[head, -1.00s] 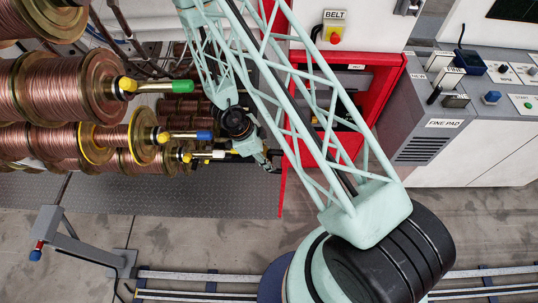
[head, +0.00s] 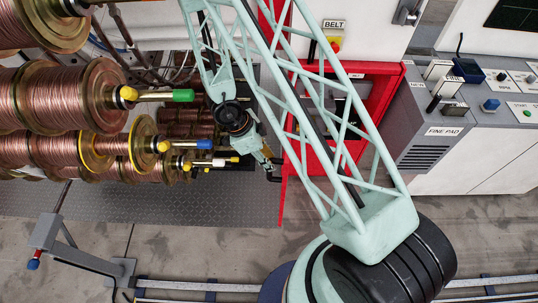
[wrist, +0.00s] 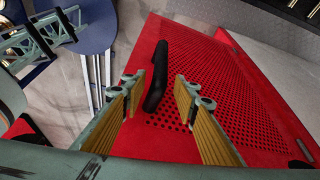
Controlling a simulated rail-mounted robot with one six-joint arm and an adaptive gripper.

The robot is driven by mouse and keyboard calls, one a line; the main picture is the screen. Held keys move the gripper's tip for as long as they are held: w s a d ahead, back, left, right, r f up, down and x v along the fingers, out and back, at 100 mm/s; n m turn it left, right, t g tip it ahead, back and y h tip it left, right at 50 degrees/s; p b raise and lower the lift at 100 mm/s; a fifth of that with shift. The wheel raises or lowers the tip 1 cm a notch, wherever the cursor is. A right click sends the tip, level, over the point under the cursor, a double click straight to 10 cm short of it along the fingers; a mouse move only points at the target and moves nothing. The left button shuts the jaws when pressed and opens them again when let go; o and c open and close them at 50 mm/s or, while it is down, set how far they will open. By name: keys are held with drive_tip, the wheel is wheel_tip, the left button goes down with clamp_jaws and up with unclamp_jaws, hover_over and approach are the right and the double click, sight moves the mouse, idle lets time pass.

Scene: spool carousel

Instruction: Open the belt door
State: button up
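The red belt door (head: 283,200) stands swung out, almost edge-on in the head view, below the BELT label (head: 334,24). Its red frame (head: 388,88) shows an open interior, partly hidden by my arm. In the wrist view the door is a red perforated panel (wrist: 235,85) with a black bar handle (wrist: 156,78). My gripper (wrist: 160,84) is open, with one finger on each side of the handle; I see no clear contact. In the head view my gripper (head: 268,163) is just left of the door, its fingers hard to make out.
Copper wire spools (head: 75,95) on rods with coloured tips crowd the left. A grey control console (head: 430,95) stands right of the cabinet. A grey stand (head: 75,255) is at lower left. The floor (head: 200,240) below the door is mostly clear.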

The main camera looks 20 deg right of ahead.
drive_tip(key=shift+r, duration=1.65)
drive_tip(key=shift+c, duration=0.3)
